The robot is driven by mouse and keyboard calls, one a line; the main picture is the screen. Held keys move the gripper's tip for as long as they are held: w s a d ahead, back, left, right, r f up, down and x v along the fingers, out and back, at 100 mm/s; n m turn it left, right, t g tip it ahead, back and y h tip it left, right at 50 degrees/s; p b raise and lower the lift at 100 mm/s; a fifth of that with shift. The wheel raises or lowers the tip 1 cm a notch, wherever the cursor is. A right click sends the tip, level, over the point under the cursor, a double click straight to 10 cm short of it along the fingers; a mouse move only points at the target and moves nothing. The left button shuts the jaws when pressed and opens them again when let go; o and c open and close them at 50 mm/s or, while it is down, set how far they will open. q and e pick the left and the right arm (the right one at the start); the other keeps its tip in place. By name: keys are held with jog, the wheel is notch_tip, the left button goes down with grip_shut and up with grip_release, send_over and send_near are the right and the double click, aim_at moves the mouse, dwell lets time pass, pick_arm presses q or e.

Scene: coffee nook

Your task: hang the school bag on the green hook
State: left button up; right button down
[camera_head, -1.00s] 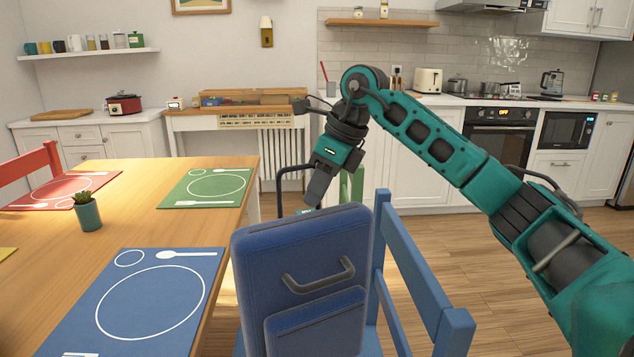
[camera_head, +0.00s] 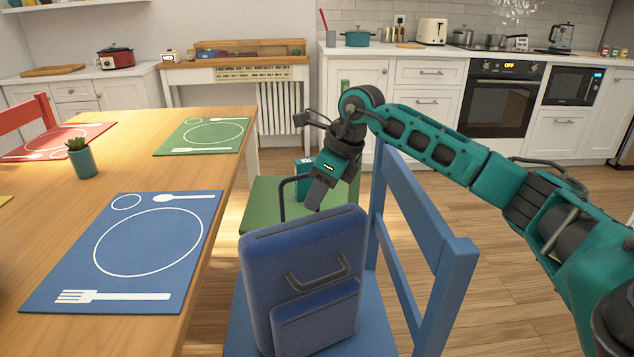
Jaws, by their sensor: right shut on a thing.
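The blue school bag (camera_head: 285,265) is upright in the lower middle of the head view, in front of the blue chair's seat. Its front pocket and dark handle face me. I cannot tell whether its base touches the seat. My right gripper (camera_head: 317,198) reaches down to the bag's top edge from behind and is shut on the bag. The fingertips and exact hold are partly hidden. I see no green hook in this view. My left gripper is not in view.
The blue chair's back (camera_head: 440,245) rises close right of the bag. The wooden table (camera_head: 130,165) is close on the left. A green chair (camera_head: 262,200) stands behind, with a small teal object near it. Open floor (camera_head: 500,260) lies right.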

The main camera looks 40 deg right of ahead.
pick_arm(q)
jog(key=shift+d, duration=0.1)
pick_arm(e)
jog(key=shift+f, duration=0.3)
jog(key=c, duration=1.1)
grip_release()
jog(key=shift+f, duration=0.15)
pick_arm(q)
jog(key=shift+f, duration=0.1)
jog(key=p, duration=0.1)
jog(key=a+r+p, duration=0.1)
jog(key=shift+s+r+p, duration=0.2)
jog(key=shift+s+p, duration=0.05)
jog(key=shift+p, duration=0.15)
pick_arm(e)
jog(key=v, duration=1.2)
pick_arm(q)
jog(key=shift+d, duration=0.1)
